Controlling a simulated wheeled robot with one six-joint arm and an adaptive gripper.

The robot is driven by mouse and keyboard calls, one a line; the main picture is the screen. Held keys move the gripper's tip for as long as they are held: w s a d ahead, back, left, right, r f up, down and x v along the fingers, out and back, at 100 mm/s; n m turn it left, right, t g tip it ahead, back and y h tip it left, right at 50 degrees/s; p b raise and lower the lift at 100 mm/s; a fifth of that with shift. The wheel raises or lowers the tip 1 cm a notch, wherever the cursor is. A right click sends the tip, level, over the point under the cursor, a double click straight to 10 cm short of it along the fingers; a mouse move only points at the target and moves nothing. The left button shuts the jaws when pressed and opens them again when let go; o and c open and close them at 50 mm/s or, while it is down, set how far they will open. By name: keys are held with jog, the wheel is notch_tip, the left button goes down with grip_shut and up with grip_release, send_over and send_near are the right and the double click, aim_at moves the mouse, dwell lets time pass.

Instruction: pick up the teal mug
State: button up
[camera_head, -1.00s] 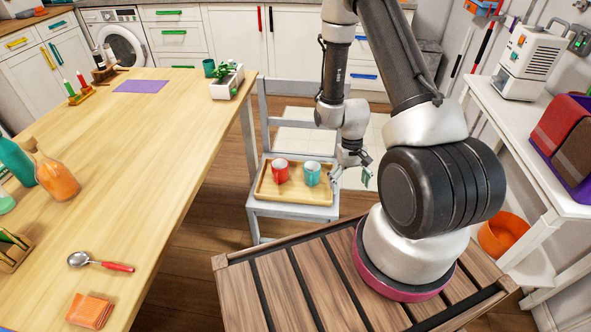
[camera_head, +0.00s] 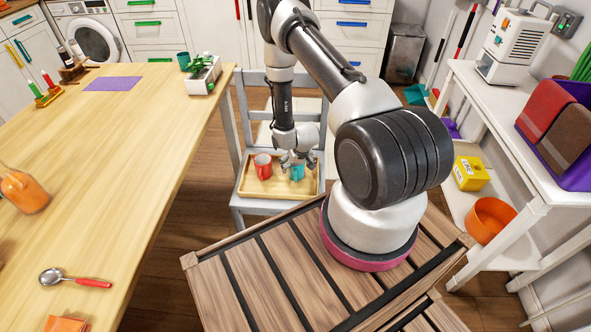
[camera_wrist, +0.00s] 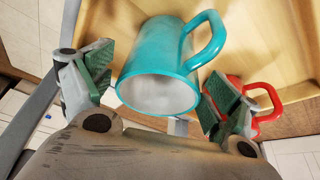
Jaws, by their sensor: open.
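The teal mug (camera_head: 298,174) stands on a wooden tray (camera_head: 250,187) on the grey chair, partly hidden by my gripper (camera_head: 297,160) in the head view. In the wrist view the teal mug (camera_wrist: 165,70) shows its pale inside and its handle at the upper right. My gripper (camera_wrist: 158,88) is open, with one green-padded finger on each side of the mug. The mug lies between the fingers; I cannot tell whether either pad touches it. A red mug (camera_head: 262,166) stands on the tray to the left; in the wrist view it (camera_wrist: 264,100) is behind the right finger.
A wooden table (camera_head: 150,150) fills the left, with a darker teal cup (camera_head: 184,61) and a planter (camera_head: 203,80) at its far corner. The chair's back (camera_head: 242,110) rises near my arm. A white side table (camera_head: 490,110) with an orange bowl (camera_head: 491,220) stands right.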

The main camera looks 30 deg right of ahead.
jog(key=shift+x, duration=1.55)
jog(key=c, duration=1.2)
jog(key=shift+r, duration=0.1)
